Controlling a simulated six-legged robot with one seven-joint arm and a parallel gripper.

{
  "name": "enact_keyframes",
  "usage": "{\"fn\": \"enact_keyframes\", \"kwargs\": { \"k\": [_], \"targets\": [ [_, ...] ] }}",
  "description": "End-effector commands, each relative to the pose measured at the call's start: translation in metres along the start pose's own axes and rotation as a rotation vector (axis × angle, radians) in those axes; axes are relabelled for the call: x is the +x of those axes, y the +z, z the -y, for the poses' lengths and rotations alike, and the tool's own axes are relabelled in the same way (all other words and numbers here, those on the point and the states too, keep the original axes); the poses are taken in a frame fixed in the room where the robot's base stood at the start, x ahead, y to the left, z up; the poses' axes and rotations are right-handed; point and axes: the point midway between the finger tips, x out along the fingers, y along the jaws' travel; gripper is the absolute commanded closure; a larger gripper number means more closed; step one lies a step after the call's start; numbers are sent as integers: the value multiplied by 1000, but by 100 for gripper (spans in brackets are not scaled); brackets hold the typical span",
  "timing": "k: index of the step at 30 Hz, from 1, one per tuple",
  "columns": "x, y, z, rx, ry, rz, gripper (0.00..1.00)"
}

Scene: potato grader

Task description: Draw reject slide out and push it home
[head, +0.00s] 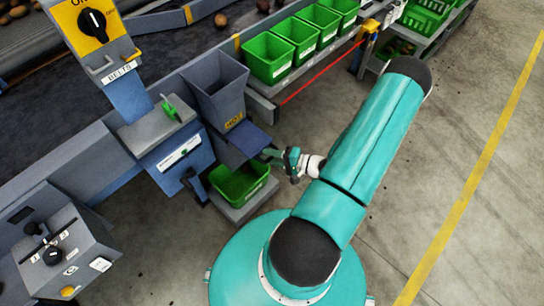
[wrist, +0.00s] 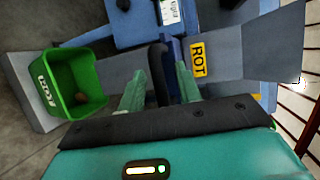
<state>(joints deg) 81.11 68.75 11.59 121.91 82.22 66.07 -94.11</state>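The grey chute with a yellow ROT label (head: 234,121) stands left of my gripper in the head view; the label (wrist: 198,59) is right of centre in the wrist view. A blue slide plate (head: 245,141) sticks out below the label. In the wrist view a black upright handle (wrist: 158,72) stands in front of a blue part of the slide (wrist: 175,62). My gripper (head: 270,154) is at the plate's outer end. In the wrist view its green fingers (wrist: 160,90) are apart, one on each side of the handle. I cannot tell whether either touches it.
A green bin (head: 238,183) sits on a low grey shelf below the slide; it also shows in the wrist view (wrist: 75,85), with a brown potato inside. A control box (head: 66,255) stands at lower left. Several green crates (head: 268,60) line the back. Open floor lies right.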

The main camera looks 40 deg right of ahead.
Motion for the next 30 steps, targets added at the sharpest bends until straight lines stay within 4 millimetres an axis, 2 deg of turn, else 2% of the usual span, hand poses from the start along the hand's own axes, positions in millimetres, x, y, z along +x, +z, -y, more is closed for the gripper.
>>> {"fn": "enact_keyframes", "kwargs": {
  "k": [6, 11, 12, 20, 23, 30],
  "targets": [
    [0, 0, 0, 0, 0, 0, 66],
    [0, 0, 0, 0, 0, 0, 98],
    [0, 0, 0, 0, 0, 0, 100],
    [5, -2, 1, -2, -1, 2, 100],
    [20, -9, 5, -3, -2, 3, 100],
    [79, -33, 19, -4, -1, 3, 100]
  ]
}}
